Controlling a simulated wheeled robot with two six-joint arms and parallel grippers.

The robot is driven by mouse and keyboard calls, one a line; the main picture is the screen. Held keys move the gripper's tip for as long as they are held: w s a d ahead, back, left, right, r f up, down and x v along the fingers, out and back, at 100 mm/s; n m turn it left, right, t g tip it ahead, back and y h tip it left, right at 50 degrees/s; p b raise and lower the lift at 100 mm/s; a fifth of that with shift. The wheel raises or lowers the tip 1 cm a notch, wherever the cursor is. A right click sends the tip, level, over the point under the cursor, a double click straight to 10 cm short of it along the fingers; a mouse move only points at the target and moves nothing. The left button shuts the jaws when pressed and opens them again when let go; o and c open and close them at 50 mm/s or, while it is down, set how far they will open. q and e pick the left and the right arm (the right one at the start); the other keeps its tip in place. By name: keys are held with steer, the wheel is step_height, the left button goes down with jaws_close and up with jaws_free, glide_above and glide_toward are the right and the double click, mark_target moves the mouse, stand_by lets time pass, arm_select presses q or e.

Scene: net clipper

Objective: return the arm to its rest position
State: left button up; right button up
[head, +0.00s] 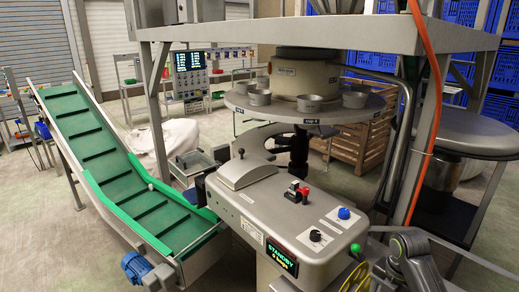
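A grey arm link with a green ring, apparently part of my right arm, shows at the bottom right, beside the clipper machine (262,205). Its gripper cannot be made out. My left arm and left gripper are not in view. A yellow wheel-like part (355,278) is partly cut off at the bottom edge.
A green-belted conveyor (103,150) slopes down from the left toward the machine, with a blue motor (136,265) at its foot. A round table (240,103) with several metal cups stands behind. A metal frame post (425,130) and orange hose (430,100) rise at right.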

steer(key=s+a+f+m+t, duration=0.1)
steer(key=s+f+m, duration=0.3)
steer(key=s+m, duration=0.25)
steer(key=s+a+f+m+t, duration=0.1)
steer(key=s+f+m, duration=0.3)
steer(key=s+m, duration=0.3)
steer(key=s+r+m+t+h, duration=0.2)
steer(key=s+r+m, duration=0.2)
steer(key=s+m, duration=1.05)
step_height(320, 180, down, 30)
steer(key=s+d+r+n+g+b, duration=0.1)
steer(key=s+n+g+b, duration=0.1)
steer(key=b, duration=0.3)
arm_select(q)
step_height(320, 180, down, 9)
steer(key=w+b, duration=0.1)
steer(key=b, duration=0.2)
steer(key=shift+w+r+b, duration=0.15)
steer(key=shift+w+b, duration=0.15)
steer(key=shift+b, duration=0.1)
arm_select(e)
steer(key=s+f, duration=0.7)
steer(key=f, duration=0.3)
steer(key=s+a+f+y, duration=0.1)
steer(key=s+f, duration=0.6)
steer(key=f, duration=0.3)
steer(key=shift+s+a+f+g, duration=0.15)
steer(key=shift+s+g, duration=0.1)
steer(key=shift+g, duration=0.15)
